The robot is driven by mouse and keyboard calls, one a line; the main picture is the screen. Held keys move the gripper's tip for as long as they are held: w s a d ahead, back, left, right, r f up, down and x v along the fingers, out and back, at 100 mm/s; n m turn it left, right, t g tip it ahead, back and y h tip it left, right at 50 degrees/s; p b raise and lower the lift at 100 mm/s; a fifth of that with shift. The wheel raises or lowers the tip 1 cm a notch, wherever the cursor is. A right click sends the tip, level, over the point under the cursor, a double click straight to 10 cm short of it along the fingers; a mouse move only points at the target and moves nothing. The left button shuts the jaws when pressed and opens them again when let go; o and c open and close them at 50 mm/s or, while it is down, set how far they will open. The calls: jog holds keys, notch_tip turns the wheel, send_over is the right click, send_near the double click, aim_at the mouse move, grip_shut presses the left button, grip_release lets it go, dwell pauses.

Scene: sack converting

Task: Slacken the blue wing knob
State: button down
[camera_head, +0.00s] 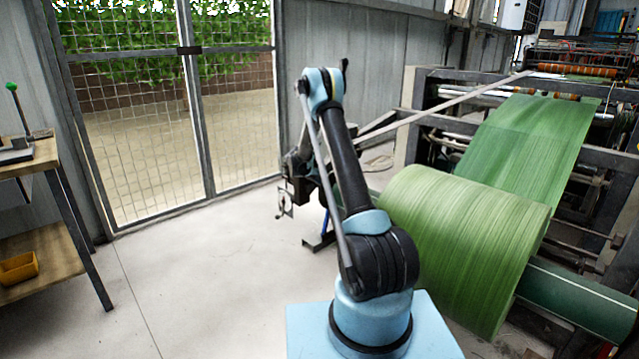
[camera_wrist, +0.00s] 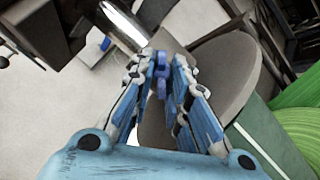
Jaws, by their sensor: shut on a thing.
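In the wrist view the blue wing knob (camera_wrist: 161,68) sits between the fingertips of my gripper (camera_wrist: 161,75). The fingers are shut on it from both sides and cover part of it. A shiny metal cylinder (camera_wrist: 122,25) runs behind the knob, and a grey-brown round disc (camera_wrist: 215,75) lies just right of it. In the head view my gripper (camera_head: 285,205) is to the left of the green roll, at the far side of my arm. The knob cannot be made out in that view.
A large green woven roll (camera_head: 465,235) feeds a machine with steel frames (camera_head: 420,95) on the right. A wooden bench (camera_head: 30,160) with a yellow bin (camera_head: 18,268) stands at the left. A mesh gate (camera_head: 150,120) is behind. The concrete floor between bench and arm is clear.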

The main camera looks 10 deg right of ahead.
dwell(0.4)
jog(key=c, duration=1.5)
grip_release()
jog(key=shift+d, duration=0.1)
jog(key=shift+c, duration=0.2)
jog(key=v, duration=1.2)
jog(key=shift+w, duration=0.1)
